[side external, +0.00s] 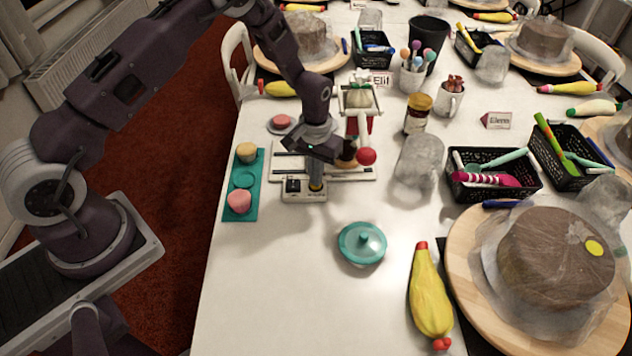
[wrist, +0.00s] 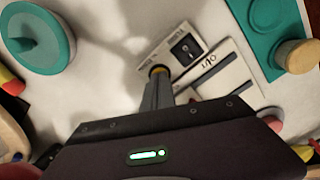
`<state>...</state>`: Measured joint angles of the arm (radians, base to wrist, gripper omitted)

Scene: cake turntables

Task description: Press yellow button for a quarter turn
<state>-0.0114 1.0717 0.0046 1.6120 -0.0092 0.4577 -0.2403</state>
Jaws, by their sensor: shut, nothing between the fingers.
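A small white control box (side external: 303,196) stands on the table in front of a white machine base (side external: 350,174). It has a black switch (side external: 292,186) on its left half and a yellow button (side external: 316,187) on its right half. My gripper (side external: 316,181) points down with its fingers closed together and empty, its tips right at the yellow button. In the wrist view the fingertips (wrist: 157,80) cover most of the button, and only a yellow edge (wrist: 158,69) shows. I cannot tell whether the button is pressed down.
A red ball knob (side external: 367,156) stands close right of my gripper. A teal tray (side external: 241,211) with small cakes lies to the left. A teal lidded dish (side external: 362,244) and a yellow piping bag (side external: 430,291) lie nearer the front. The front left of the table is clear.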

